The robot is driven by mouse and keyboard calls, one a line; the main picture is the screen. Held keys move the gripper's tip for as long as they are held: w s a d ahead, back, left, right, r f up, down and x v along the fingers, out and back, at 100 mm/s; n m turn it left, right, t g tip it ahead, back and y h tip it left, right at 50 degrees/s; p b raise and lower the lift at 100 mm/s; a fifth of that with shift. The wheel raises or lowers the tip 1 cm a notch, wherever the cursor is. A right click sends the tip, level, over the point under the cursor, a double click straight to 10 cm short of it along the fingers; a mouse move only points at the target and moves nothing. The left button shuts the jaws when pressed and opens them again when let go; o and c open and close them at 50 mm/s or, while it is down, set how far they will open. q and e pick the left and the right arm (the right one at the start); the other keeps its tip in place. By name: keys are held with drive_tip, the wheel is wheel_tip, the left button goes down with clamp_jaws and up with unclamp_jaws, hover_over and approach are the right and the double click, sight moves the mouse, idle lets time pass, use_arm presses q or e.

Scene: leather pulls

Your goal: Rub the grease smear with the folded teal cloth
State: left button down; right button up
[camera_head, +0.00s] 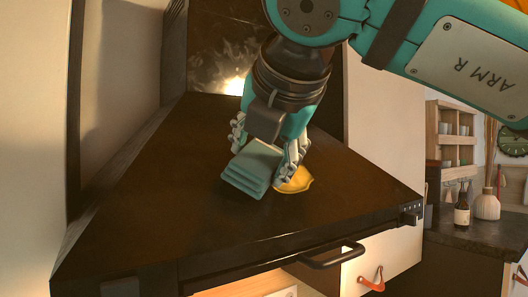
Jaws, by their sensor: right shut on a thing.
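My right gripper (270,146) comes down from the top over the dark stovetop (160,160). Its fingers are shut on the folded teal cloth (251,171), which shows as a thick stack of layers. The cloth is at or just above the dark surface; I cannot tell whether it touches. I cannot make out the grease smear; the cloth and gripper may hide it. My left gripper is not in view.
A yellow lemon-like thing (297,181) lies right beside the gripper. Steam and a bright glow (237,84) show behind it. An oven handle (332,256) and a drawer with a leather pull (371,279) are at the front. A bottle (462,213) stands on the right counter.

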drive_tip(key=shift+w+a+f+b, duration=0.15)
drive_tip(key=shift+w+f+b, duration=0.1)
drive_tip(key=shift+f+b, duration=0.15)
